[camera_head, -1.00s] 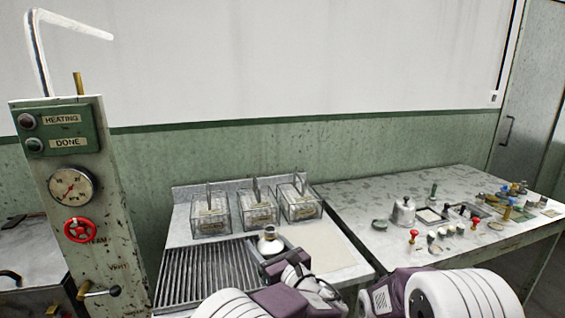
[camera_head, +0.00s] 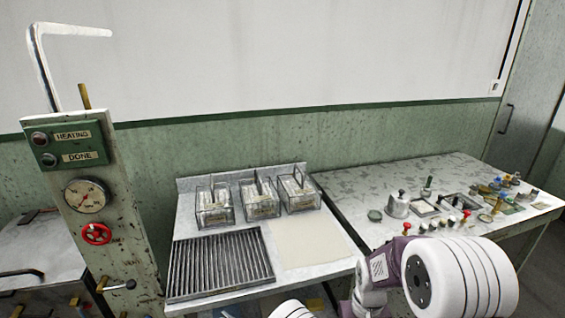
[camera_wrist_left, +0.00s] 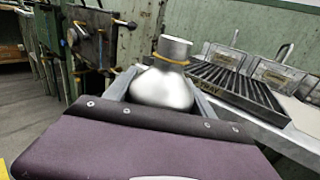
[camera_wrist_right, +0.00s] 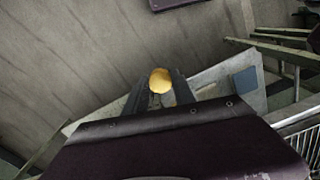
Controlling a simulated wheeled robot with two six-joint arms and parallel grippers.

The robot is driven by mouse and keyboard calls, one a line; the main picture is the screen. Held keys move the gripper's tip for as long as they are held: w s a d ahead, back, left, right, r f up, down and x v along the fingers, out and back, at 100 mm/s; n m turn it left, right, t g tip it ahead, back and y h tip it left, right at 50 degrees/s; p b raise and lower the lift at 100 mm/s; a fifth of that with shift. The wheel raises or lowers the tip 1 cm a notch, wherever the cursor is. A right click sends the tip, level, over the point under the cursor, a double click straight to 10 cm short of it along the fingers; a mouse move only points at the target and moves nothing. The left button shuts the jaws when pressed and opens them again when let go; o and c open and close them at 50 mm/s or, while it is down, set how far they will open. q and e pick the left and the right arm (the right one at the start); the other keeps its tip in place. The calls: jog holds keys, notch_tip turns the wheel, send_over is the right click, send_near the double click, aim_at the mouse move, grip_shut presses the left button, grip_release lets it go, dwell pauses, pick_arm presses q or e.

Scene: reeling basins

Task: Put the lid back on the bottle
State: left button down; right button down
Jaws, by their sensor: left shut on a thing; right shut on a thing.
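In the left wrist view my left gripper (camera_wrist_left: 162,92) is shut on a silver-white bottle (camera_wrist_left: 164,88). In the right wrist view my right gripper (camera_wrist_right: 160,88) is shut on a small round yellow thing (camera_wrist_right: 160,79), probably the lid, held at the fingertips. The bottle does not show in that view. Both grippers are outside the head view, where only parts of my arms show at the bottom.
A slatted tray (camera_head: 220,263) and a cream mat (camera_head: 308,243) lie on the left table, with glass basins (camera_head: 213,210) behind. The right table (camera_head: 345,183) holds a metal canister (camera_head: 398,205) and many small items. A post with a gauge (camera_head: 84,195) stands left.

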jog(key=shift+r, duration=0.45)
pick_arm(q)
jog(key=shift+s+a+r, duration=0.2)
jog(key=shift+s+a, duration=0.6)
jog(key=shift+s, duration=0.15)
jog(key=w+d+r+m+t+h, duration=0.1)
jog(key=d+m+t+h, duration=0.2)
jog(key=d, duration=1.1)
jog(key=shift+w+d+r+t+h, duration=0.3)
jog(key=shift+w+d+h, duration=0.1)
jog(key=shift+h, duration=0.1)
